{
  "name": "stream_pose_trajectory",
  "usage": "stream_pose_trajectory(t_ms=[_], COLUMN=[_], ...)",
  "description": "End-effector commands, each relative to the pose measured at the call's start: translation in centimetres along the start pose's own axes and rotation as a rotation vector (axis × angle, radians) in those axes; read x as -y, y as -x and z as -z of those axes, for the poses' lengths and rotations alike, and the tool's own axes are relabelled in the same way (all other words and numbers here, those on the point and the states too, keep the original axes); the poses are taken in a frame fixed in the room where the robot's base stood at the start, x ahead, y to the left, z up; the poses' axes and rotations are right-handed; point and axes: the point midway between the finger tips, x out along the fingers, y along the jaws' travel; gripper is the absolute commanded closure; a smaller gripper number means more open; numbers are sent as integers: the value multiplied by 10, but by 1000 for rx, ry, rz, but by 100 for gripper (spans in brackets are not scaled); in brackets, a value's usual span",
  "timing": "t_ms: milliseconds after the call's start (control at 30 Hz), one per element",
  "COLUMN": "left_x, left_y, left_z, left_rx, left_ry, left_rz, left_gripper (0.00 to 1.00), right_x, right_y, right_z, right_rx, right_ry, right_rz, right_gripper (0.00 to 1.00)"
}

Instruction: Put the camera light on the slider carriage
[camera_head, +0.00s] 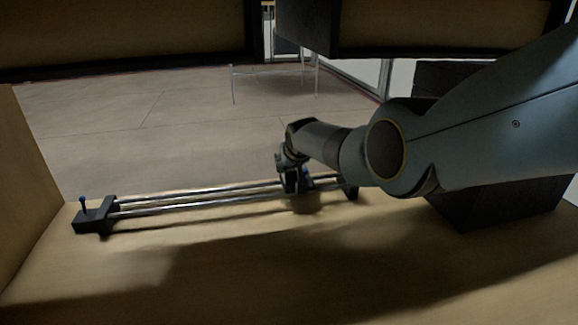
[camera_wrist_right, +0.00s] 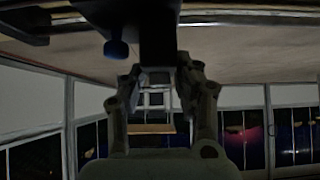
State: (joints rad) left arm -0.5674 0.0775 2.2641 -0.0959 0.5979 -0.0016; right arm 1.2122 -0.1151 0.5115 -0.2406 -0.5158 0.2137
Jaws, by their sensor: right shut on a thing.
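The slider (camera_head: 210,199) lies across the wooden surface, with two bright rails and a dark end block with a blue knob at its left. My right gripper (camera_head: 294,171) is over the right part of the rails, shut on a dark block that appears to be the camera light (camera_head: 291,185). In the right wrist view, the dark block (camera_wrist_right: 158,38) reaches down between the fingers of my right gripper (camera_wrist_right: 160,78). A blue knob (camera_wrist_right: 116,48) shows beside it. The slider carriage cannot be told apart from the dark shapes under the gripper. My left gripper is out of view.
A wooden side wall (camera_head: 25,180) stands at the left. A black box (camera_head: 500,203) stands at the right, under my right arm. The front of the wooden surface (camera_head: 200,280) is clear and partly in shadow. Dark-edged panels (camera_head: 130,35) hang across the top.

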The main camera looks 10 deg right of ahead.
Motion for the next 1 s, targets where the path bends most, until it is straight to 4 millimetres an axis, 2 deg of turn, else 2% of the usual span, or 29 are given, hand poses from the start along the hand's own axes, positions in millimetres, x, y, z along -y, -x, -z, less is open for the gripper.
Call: stream_pose_trajectory(t_ms=[467,500,667,1000], left_x=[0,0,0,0], left_y=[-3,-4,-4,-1], left_z=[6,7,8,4], left_rx=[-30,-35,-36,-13], left_ry=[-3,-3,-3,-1], left_rz=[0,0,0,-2], left_gripper=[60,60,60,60], right_x=[0,0,0,0], right_y=[-1,-1,-1,0], right_z=[0,0,0,1], right_rx=[-2,-1,-1,-1], right_ry=[0,0,0,0], right_rz=[0,0,0,0], right_gripper=[100,67,46,46])
